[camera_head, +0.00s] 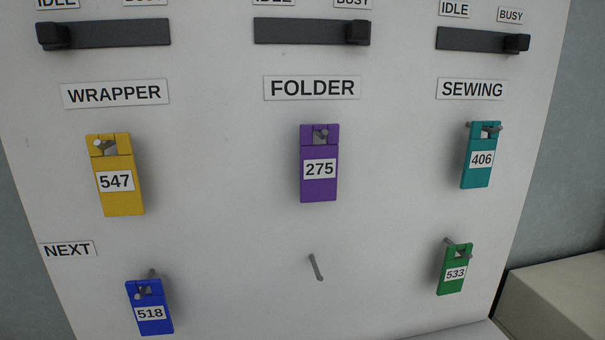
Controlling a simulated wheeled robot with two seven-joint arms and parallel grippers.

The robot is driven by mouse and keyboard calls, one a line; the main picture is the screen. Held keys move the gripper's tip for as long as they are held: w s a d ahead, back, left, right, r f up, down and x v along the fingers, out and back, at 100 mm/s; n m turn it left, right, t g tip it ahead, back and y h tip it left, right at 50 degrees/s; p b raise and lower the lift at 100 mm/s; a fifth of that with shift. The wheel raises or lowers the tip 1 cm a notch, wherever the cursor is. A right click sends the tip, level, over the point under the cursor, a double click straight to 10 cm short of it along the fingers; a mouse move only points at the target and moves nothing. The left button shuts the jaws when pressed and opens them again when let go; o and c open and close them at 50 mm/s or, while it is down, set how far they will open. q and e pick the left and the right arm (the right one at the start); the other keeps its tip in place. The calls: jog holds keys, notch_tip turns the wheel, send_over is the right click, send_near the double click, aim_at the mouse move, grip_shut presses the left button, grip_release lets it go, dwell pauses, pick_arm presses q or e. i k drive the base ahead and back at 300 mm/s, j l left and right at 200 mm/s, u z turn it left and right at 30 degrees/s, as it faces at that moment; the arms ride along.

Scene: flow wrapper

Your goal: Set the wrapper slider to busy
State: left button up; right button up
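The wrapper slider is a black knob (54,36) at the left end of a dark horizontal track (120,33) at the top left. The knob sits on the side of the IDLE label (57,3); the BUSY label above the track's right end is cut off by the top edge. The WRAPPER sign (115,93) is below the track. Neither of my grippers shows in this view.
The folder slider knob (358,32) and sewing slider knob (516,43) sit at their right ends. Tags hang on pegs below: yellow 547 (122,200), purple 275 (319,189), teal 406 (477,178), blue 518 (152,328), green 533 (453,287). One peg (316,268) is bare.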

aim_at(49, 33)
jog(key=j+u, duration=0.15)
jog(key=u, duration=0.35)
jog(key=k+j+u, duration=0.1)
jog(key=u, duration=0.35)
jog(key=k+j+u, duration=0.1)
jog(key=j, duration=0.2)
